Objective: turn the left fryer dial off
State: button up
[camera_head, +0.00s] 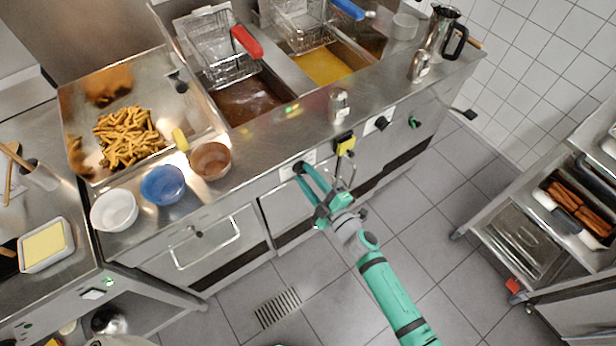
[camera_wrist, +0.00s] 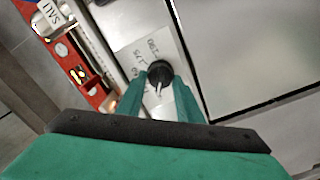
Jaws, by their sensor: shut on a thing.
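The left fryer dial (camera_wrist: 159,70) is a dark round knob with a pale pointer, on a light plate with printed numbers. My gripper (camera_wrist: 158,84) has one green finger on each side of the dial and is shut on it. In the head view the gripper (camera_head: 304,172) reaches the front panel below the left fryer (camera_head: 245,100). There the fingers hide most of the dial. The right fryer dial (camera_head: 381,123) is a black knob on a white plate farther right.
A yellow-and-black item (camera_head: 345,143) hangs on the counter's front edge just right of my gripper. A metal shaker (camera_head: 339,106) stands above it. Bowls, including a brown one (camera_head: 210,161), line the counter edge at left. A metal cart (camera_head: 555,215) stands at right; the floor between is clear.

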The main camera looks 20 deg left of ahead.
jog(key=shift+n, duration=0.4)
jog(key=o, duration=1)
jog(key=shift+o, duration=0.2)
jog(key=v, duration=1)
jog(key=shift+s+d, duration=0.3)
